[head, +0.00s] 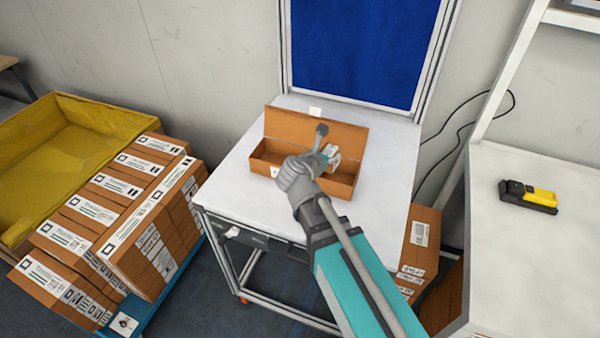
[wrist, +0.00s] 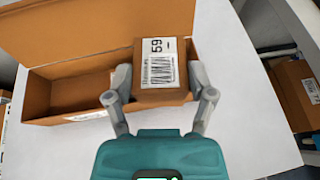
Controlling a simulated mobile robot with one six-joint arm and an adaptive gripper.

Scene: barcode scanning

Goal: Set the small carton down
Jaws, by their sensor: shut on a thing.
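The small carton (wrist: 162,94) is brown with a white barcode label that reads 59 at its top. My gripper (wrist: 158,85) is shut on it, one finger on each side. In the head view my gripper (head: 320,160) hides most of the carton, and only a pale label part shows. A long open brown box (head: 342,187) with its lid raised stands on the white table (head: 235,178); it also shows in the wrist view (wrist: 40,108). The carton is over or within the right part of this box; I cannot tell whether it touches the bottom.
Labelled cartons (head: 130,225) are stacked at the left beside a yellow-lined bin (head: 60,150). A blue panel (head: 360,45) rises behind the table. A yellow and black device (head: 528,196) lies on the right-hand table. Further cartons (head: 418,250) stand below, between the tables.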

